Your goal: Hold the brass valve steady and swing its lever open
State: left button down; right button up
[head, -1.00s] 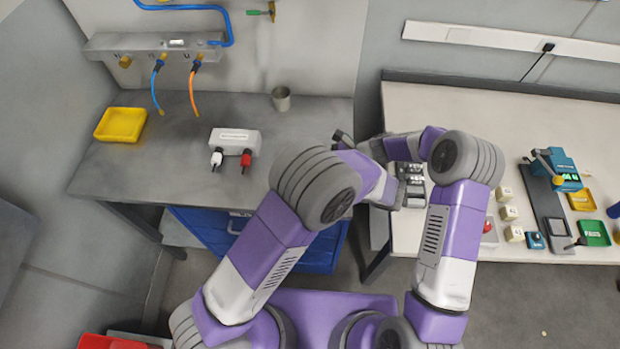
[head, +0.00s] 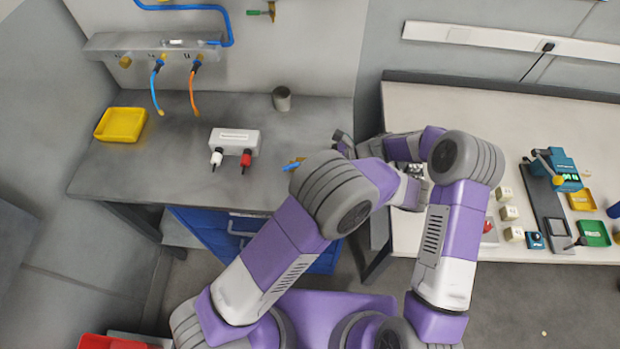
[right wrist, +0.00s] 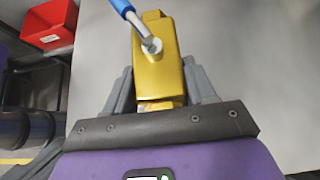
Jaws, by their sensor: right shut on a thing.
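In the right wrist view the brass valve (right wrist: 168,75) is a gold block standing between the grey fingers of my right gripper (right wrist: 160,88), which is shut on it. Its lever (right wrist: 125,8) has a blue sleeve and a metal shank running to a bolt on top of the valve, slanting up and left. In the head view a bit of blue lever (head: 291,167) shows just left of my left elbow; the valve body and my right gripper are mostly hidden behind that elbow.
The grey bench (head: 180,178) holds a yellow tray (head: 120,124), a white box (head: 234,141) with white and red connectors, and a metal cup (head: 281,98). A white table (head: 450,110) with equipment stands at right.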

pick_arm(q)
jog(key=shift+d, duration=0.15)
pick_arm(e)
jog(key=shift+s+d+f, duration=0.1)
jog(key=shift+d+f, duration=0.05)
jog(key=shift+f, duration=0.15)
jog(key=o, duration=1.4)
jog(key=shift+o, duration=0.3)
jog(key=shift+r, duration=0.1)
pick_arm(q)
jog(key=shift+w, duration=0.15)
pick_arm(e)
jog(key=shift+r, duration=0.1)
